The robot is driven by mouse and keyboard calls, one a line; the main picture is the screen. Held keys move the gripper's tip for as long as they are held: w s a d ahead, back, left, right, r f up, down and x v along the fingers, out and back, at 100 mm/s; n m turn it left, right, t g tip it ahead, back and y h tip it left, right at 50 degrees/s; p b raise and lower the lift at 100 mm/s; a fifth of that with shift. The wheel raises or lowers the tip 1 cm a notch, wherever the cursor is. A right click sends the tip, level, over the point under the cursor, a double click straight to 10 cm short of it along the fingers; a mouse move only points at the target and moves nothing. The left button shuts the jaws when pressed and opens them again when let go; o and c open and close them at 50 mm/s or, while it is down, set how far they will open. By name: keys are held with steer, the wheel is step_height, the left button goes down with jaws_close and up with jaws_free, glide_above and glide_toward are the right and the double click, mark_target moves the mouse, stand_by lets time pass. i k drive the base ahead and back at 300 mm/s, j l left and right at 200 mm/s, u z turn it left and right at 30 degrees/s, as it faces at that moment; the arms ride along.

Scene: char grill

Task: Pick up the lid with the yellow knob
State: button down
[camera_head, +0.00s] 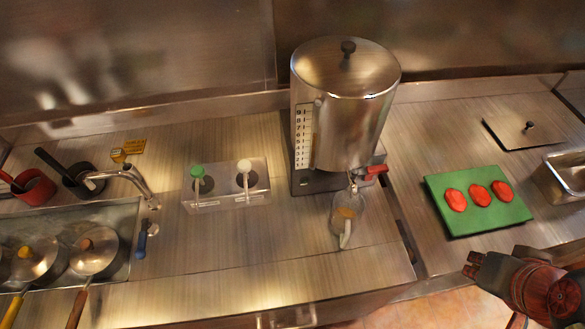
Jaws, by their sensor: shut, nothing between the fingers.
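The lid with the yellow knob (37,262) is round and metallic. It sits at the far left on a pan with a yellow handle (13,309) over the sink basin. A second similar lid (101,261) with an orange-brown knob lies just right of it, on a pan with a brown handle. My gripper (469,265) is shut and empty at the lower right, near the counter's front edge. It is far from both lids, across most of the picture.
A large steel dispenser (345,110) stands in the middle with a glass pitcher (347,212) at its tap. A two-pump box (226,187) and faucet (133,177) stand left. A green board (475,222) with red patties lies right. The front-middle counter is clear.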

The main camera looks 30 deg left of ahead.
mark_target(38, 254)
steer(key=u, duration=3.25)
steer(key=i+j+z, duration=0.15)
steer(key=i+j, duration=0.85)
